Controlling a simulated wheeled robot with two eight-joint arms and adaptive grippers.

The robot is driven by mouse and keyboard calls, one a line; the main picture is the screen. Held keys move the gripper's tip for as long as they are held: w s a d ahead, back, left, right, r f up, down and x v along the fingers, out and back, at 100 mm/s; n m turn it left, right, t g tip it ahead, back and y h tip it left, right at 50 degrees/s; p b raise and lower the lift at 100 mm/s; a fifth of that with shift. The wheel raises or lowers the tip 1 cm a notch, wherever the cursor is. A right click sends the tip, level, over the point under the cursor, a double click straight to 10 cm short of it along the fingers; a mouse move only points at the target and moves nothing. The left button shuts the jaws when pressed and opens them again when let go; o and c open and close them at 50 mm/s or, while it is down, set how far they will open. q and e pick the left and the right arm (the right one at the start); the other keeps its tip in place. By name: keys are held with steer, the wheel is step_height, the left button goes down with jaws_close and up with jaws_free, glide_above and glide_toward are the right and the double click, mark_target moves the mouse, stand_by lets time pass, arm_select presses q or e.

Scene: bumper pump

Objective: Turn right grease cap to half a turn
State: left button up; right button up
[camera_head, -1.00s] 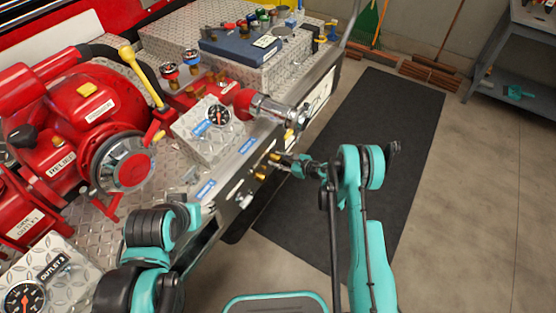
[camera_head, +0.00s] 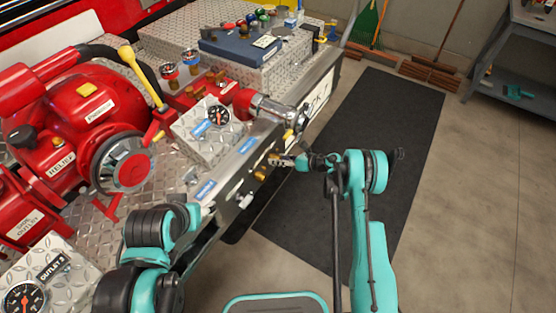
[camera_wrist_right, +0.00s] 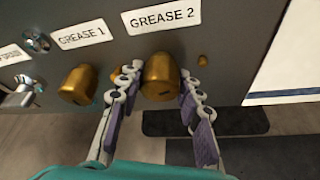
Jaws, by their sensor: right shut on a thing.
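The right grease cap is a brass, rounded cap (camera_wrist_right: 160,78) under the white GREASE 2 label (camera_wrist_right: 162,17) in the right wrist view. My right gripper (camera_wrist_right: 156,96) has one finger on each side of it and is shut on it. In the head view my right gripper (camera_head: 284,160) reaches the panel's edge from the right; the cap is too small and covered there to make out clearly. A similar brass cap (camera_wrist_right: 79,85) under the GREASE 1 label (camera_wrist_right: 82,34) stands free to the left. My left gripper is out of view; only my left arm's links show.
A chrome fitting (camera_head: 275,108) juts out above in the head view. The dark floor mat (camera_head: 375,130) beside the panel is clear.

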stand_by(0.3)
steer(key=o, duration=1.2)
steer(key=shift+c, duration=0.2)
steer(key=v, duration=1.2)
steer(key=shift+w+f, duration=0.1)
